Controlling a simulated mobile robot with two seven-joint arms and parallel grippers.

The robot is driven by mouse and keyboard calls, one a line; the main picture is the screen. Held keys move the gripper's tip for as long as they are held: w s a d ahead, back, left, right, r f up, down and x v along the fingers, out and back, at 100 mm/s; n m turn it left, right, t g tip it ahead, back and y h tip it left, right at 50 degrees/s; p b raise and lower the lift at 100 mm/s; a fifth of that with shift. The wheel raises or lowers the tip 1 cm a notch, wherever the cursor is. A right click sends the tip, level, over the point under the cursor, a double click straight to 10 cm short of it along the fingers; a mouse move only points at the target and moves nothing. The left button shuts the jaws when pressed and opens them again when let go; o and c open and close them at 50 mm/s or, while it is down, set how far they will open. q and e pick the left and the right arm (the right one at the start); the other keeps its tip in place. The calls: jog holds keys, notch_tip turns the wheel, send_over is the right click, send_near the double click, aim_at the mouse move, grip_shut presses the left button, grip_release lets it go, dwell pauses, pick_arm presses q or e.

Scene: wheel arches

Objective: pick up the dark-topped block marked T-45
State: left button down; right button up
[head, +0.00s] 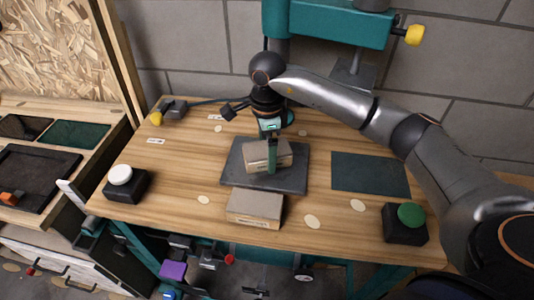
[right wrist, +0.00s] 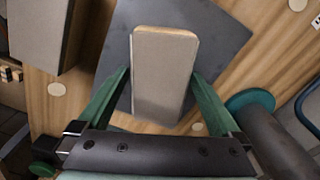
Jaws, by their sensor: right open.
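A block with a grey-brown top and pale wood edges (head: 256,157) lies on a dark grey plate (head: 234,176) at the middle of the bench. My right gripper (head: 271,158) points down over this block, its green fingers open. In the right wrist view the block (right wrist: 162,75) lies between the two fingers, with a gap on each side near its lower end. A second, similar block (head: 255,207) lies on the wood in front of the plate; it also shows at the upper left of the right wrist view (right wrist: 38,30). I cannot read a mark on either block. My left gripper is out of view.
A white button on a black box (head: 127,184) stands at the bench's left and a green button on a black box (head: 405,224) at the right. A flat dark mat (head: 370,174) lies right of the plate. A grey block wall (head: 185,45) rises behind.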

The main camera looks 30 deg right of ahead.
jog(key=shift+c, duration=0.2)
jog(key=shift+r, duration=0.1)
grip_shut()
dwell(0.5)
